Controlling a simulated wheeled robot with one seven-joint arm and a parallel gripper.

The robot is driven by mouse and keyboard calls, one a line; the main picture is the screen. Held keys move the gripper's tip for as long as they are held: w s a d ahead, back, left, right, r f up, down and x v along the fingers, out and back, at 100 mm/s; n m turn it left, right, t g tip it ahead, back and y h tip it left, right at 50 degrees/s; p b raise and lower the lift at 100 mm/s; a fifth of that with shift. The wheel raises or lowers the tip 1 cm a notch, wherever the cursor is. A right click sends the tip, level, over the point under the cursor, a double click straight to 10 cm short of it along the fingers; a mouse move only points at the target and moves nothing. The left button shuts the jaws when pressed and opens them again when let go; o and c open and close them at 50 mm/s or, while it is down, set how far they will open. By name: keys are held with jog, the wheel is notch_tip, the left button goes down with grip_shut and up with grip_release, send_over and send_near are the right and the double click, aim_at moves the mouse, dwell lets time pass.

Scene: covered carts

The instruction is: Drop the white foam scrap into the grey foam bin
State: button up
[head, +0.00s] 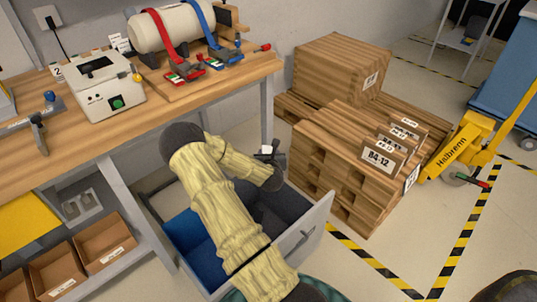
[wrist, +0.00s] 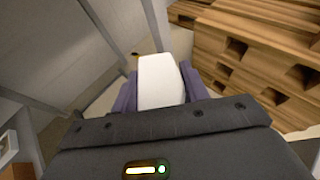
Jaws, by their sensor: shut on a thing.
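The white foam scrap (wrist: 162,82) is a pale block held between the two purple fingers of my gripper (wrist: 160,92) in the wrist view. In the head view only a small white bit of the scrap (head: 266,149) shows at my gripper (head: 270,153). My gripper is above the back right of an open grey drawer (head: 312,232) under the bench. The drawer has a blue section (head: 190,232) on the left and a dark grey section (head: 290,204) on the right. My arm hides part of the inside, and I cannot tell whether the grey section is the foam bin.
The wooden bench (head: 75,140) stands above and left, with a bench leg (head: 267,112) just behind my gripper. Stacked wooden crates (head: 330,160) stand close on the right. Cardboard trays (head: 104,240) sit on the shelf at lower left.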

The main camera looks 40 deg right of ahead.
notch_tip(320, 180, down, 6)
jog(key=b, duration=0.4)
jog(key=shift+r, duration=0.25)
jog(key=o, duration=1)
jog(key=p+v, duration=0.7)
jog(key=v, duration=1)
jog(key=shift+s+a+p, duration=0.1)
jog(key=shift+a+p, duration=0.1)
jog(key=shift+p, duration=0.2)
